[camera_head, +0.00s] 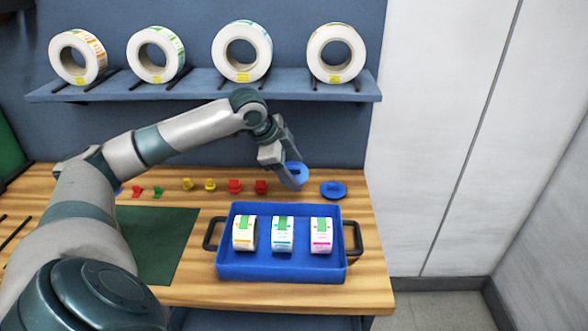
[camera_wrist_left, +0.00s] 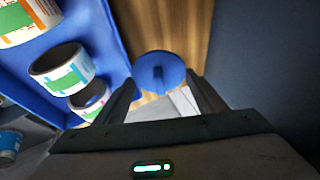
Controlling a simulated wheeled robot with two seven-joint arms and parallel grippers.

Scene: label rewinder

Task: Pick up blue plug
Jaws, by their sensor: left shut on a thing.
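My left gripper (camera_head: 291,178) is over the back right of the wooden table, shut on a round blue plug (camera_head: 297,170). In the head view the near finger covers part of this plug. In the left wrist view a blue plug (camera_wrist_left: 158,70) with a raised ridge shows between the fingertips of my left gripper (camera_wrist_left: 162,78). A second blue plug (camera_head: 333,190) lies on the table just to the right of the gripper. My right gripper is not in view.
A blue tray (camera_head: 280,273) with three small label rolls stands in front of the gripper. Red, yellow and green pieces lie in a row to the left. A shelf (camera_head: 200,84) with large rolls is behind. The table's right edge is close by.

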